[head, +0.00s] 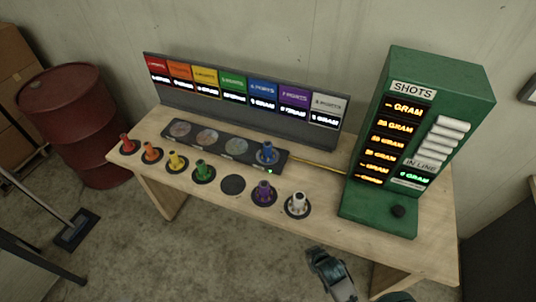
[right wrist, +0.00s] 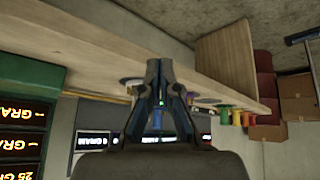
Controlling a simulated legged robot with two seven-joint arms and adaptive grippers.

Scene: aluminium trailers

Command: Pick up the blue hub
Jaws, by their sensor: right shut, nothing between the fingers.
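The blue hub (head: 267,153) stands upright on the right end of a dark tray (head: 211,147) on the wooden table. A small green light glows beside it. My right gripper (head: 318,254) is below the table's front edge in the head view, apart from the hub. In the right wrist view my right gripper (right wrist: 158,66) has its fingers together with nothing held. Behind the fingers a blue shape (right wrist: 157,119), seemingly the hub, shows partly hidden. My left gripper is not in view.
Red, orange, yellow, green, purple (head: 263,192) and white (head: 297,204) hubs stand along the front, with an empty dark disc (head: 233,184) among them. A green SHOTS machine (head: 416,140) stands at right; a red barrel (head: 78,122) at left.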

